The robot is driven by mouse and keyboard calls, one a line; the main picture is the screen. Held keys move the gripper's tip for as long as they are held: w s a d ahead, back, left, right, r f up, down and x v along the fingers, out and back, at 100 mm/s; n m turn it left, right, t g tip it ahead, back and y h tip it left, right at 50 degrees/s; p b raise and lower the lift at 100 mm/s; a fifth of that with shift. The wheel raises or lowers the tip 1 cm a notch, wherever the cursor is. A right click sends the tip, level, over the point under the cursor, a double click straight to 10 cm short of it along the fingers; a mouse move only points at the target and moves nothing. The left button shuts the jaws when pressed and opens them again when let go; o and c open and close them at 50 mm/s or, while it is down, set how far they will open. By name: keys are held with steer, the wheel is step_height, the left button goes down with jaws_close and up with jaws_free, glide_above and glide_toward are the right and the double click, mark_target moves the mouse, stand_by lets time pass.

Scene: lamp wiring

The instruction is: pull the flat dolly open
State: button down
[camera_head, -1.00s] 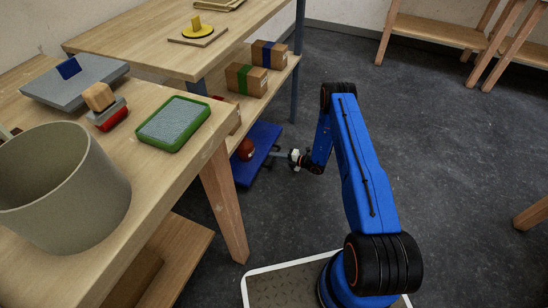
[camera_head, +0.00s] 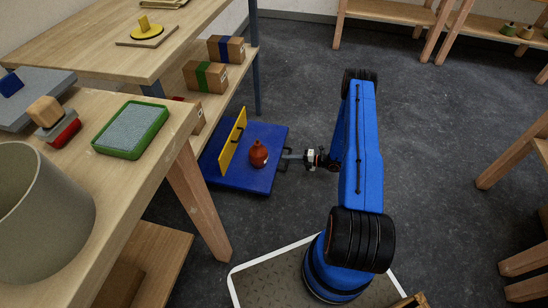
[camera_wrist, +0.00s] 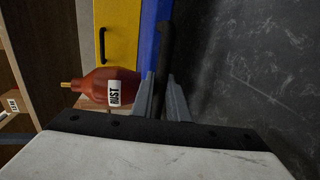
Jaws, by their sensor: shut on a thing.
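The flat dolly (camera_head: 236,178) is a blue platform on the floor, sticking out from under the left-hand table. A yellow panel (camera_head: 233,141) with a black handle stands upright on it. A rust-red bottle (camera_head: 258,154) stands on its deck, and its label reads RUST in the wrist view (camera_wrist: 112,88). My gripper (camera_head: 290,157) is shut on the black handle (camera_head: 285,160) at the dolly's right edge. In the wrist view, the fingers (camera_wrist: 163,98) are on either side of the black bar (camera_wrist: 165,50). The dolly's far left side is hidden under the table.
Cardboard boxes with green (camera_head: 205,76) and blue bands (camera_head: 226,48) sit on the shelf above the dolly. A table leg (camera_head: 198,195) stands in front of it. The dark floor (camera_head: 430,150) to the right is clear up to wooden furniture (camera_head: 515,170).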

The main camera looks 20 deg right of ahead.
steer(key=v, duration=0.3)
steer(key=f+v, duration=0.1)
steer(key=v, duration=0.2)
steer(key=f+v, duration=0.1)
steer(key=v, duration=0.3)
steer(key=shift+s+d, duration=0.1)
steer(key=shift+d, duration=0.15)
steer(key=c, duration=1.7)
jaws_free()
steer(key=v, duration=1.7)
steer(key=shift+s+d, duration=0.15)
steer(key=shift+d, duration=0.05)
